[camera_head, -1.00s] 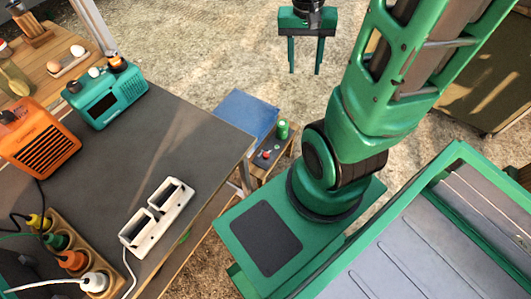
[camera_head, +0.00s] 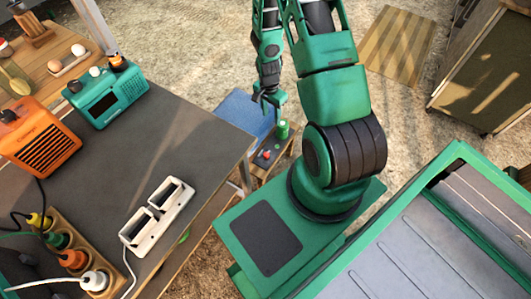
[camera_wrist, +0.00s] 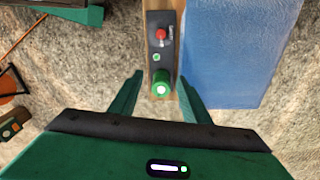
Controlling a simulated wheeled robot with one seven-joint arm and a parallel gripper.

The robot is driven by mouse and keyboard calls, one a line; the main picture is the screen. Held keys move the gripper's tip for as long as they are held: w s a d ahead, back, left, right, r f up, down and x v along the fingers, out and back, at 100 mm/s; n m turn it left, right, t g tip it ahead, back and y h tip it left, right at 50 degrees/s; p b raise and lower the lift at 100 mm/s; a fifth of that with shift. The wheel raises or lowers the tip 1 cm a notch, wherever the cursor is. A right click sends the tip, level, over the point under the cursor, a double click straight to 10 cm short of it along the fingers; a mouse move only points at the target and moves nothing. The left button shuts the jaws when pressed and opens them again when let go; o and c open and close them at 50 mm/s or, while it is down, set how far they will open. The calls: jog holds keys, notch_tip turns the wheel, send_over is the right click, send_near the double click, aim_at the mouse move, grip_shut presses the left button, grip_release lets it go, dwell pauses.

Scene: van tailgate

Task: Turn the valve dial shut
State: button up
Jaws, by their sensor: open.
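A dark panel (camera_wrist: 161,58) on a narrow wooden bench carries a green cylinder (camera_wrist: 161,90) with a pale bright top and a red knob (camera_wrist: 160,35) with a small lever-like piece. I cannot tell for sure which is the valve dial. In the head view the green cylinder (camera_head: 282,130) and the red knob (camera_head: 266,154) stand beside a blue surface. My gripper (camera_wrist: 159,78) is open and empty, pointing down. In the wrist view its fingers lie to either side of the green cylinder, seemingly above it. In the head view my gripper (camera_head: 270,104) hangs by the blue surface.
The blue surface (camera_wrist: 235,50) lies right beside the panel in the wrist view. A dark table (camera_head: 190,120) at left holds a teal radio (camera_head: 112,98), an orange unit (camera_head: 38,143), a white double socket (camera_head: 158,209) and several plugs. Sandy ground is open behind.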

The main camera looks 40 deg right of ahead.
aim_at(266, 154)
jog(key=a+f+m, duration=0.1)
jog(key=f, duration=0.6)
jog(key=s+a+f+m, duration=0.1)
jog(key=f, duration=0.7)
jog(key=s+a+f, duration=0.1)
jog(key=f, duration=0.7)
jog(key=shift+a+f+m+y, duration=0.1)
jog(key=shift+a+m+y, duration=0.3)
